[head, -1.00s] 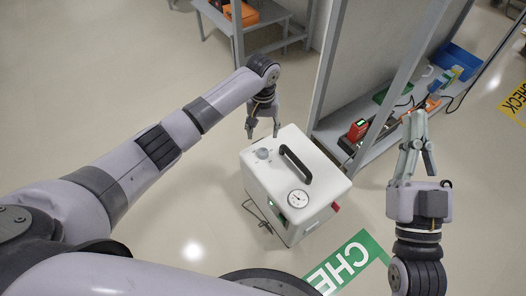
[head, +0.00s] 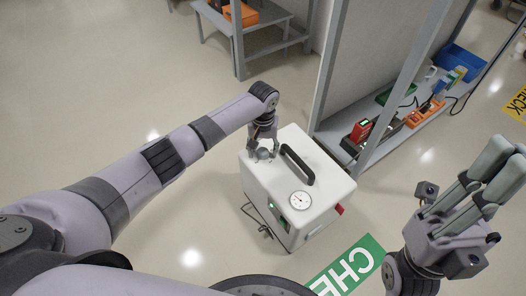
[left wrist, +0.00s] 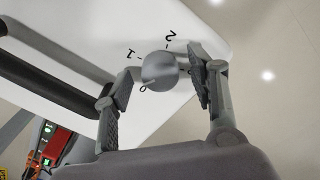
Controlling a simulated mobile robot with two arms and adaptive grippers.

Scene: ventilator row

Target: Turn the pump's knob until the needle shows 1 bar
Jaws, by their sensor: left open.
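The needle is too small to read. Its grey knob (left wrist: 160,71) shows in the left wrist view, beside the printed marks 1 and 2; it also shows in the head view (head: 263,155). My left gripper (head: 262,152) is at the knob from above. In the left wrist view its open fingers (left wrist: 155,95) stand on either side of the knob, apart from it. My right gripper (head: 490,175) is open and empty at the right.
A grey shelf (head: 405,125) at the right holds a red device (head: 360,130), a blue bin (head: 460,62) and other items. A cable lies on the floor left of the pump. A green floor sign (head: 350,265) lies in front. The floor at left is clear.

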